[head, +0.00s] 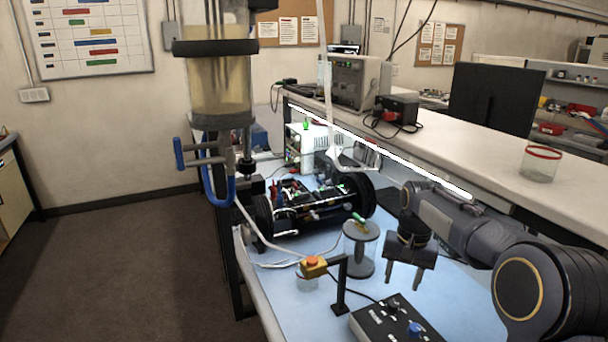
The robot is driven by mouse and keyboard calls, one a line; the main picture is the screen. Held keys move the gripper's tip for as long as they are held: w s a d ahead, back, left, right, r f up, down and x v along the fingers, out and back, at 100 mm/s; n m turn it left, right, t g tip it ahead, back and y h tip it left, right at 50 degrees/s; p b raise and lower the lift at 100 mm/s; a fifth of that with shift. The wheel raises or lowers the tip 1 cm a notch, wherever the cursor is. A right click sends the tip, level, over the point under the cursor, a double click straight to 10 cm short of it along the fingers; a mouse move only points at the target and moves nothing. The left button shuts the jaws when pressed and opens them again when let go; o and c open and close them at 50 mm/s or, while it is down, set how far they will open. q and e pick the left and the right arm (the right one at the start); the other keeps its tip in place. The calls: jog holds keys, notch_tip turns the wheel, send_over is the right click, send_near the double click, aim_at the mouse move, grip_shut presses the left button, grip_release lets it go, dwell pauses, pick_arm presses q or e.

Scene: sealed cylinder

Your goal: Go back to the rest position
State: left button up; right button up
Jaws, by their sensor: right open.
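My right gripper (402,277) hangs above the blue work surface (310,318), fingers pointing down. Its two fingers are apart with nothing between them. My right arm comes in from the right edge. A clear cylinder (360,250) with a dark lid and dark base stands just left of the gripper, apart from it. A small green and orange piece lies on its lid. My left gripper is not in view.
A grey control box (392,322) lies below my right gripper. A wheeled chassis (310,205) sits behind. A red-rimmed jar (540,164) stands on the shelf. A large amber-filled tank (217,90) hangs upper left.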

jog(key=s+r+t+y, duration=0.15)
jog(key=s+r, duration=0.25)
jog(key=s, duration=0.5)
jog(key=s+a+f+n+t+y, duration=0.1)
jog(key=s+a+f+t, duration=0.1)
jog(key=s, duration=0.9)
jog(key=s+a+f+n+t+y, duration=0.1)
jog(key=s+a, duration=0.3)
jog(key=s, duration=0.7)
jog(key=shift+s+a+f+n+t, duration=0.25)
jog(key=shift+a+f+n+t, duration=0.15)
jog(key=shift+f+n, duration=0.35)
